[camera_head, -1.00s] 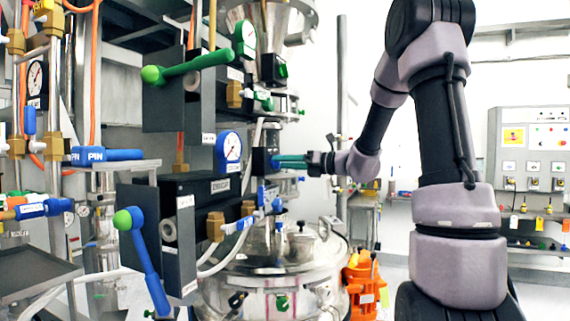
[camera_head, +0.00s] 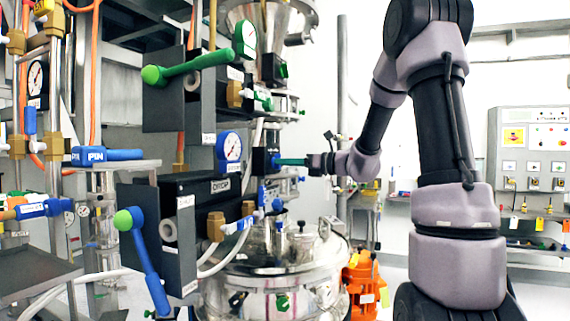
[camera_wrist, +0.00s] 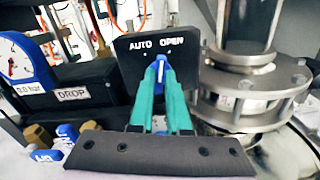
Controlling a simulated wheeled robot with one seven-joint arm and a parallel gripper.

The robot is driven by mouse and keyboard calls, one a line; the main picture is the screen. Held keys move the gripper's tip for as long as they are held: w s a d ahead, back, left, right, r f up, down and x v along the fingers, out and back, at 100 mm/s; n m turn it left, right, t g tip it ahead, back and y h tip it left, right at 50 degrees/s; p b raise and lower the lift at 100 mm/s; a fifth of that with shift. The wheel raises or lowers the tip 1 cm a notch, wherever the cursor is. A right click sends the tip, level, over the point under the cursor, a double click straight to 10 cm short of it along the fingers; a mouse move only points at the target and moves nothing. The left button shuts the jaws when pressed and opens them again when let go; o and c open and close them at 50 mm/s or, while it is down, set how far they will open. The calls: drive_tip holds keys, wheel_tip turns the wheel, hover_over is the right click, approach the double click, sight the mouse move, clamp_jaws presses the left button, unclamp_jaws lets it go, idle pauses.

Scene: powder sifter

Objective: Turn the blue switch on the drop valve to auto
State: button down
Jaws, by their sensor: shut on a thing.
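The drop valve's black switch box (camera_wrist: 128,48) faces the wrist camera and carries the white words AUTO and OPEN, with AUTO on the left. Its small blue switch (camera_wrist: 159,76) stands close to upright below the gap between the two words. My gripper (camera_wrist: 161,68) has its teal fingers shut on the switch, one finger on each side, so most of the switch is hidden. In the head view the box (camera_head: 264,160) is small, and my gripper (camera_head: 282,162) reaches it from the right. The switch's angle cannot be told there.
A black block labelled DROP (camera_wrist: 72,94) and a pressure gauge (camera_wrist: 18,62) are left of the box. A steel flanged pipe (camera_wrist: 250,97) stands close on the right. Below in the head view is a steel vessel (camera_head: 275,270).

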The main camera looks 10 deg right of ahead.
drive_tip(key=shift+n, duration=4.1)
drive_tip(key=c, duration=0.9)
unclamp_jaws()
drive_tip(key=shift+s+d, duration=0.1)
drive_tip(key=shift+s, duration=0.05)
drive_tip(key=v, duration=1)
drive_tip(key=shift+s+d, duration=0.15)
drive_tip(key=shift+d, duration=0.05)
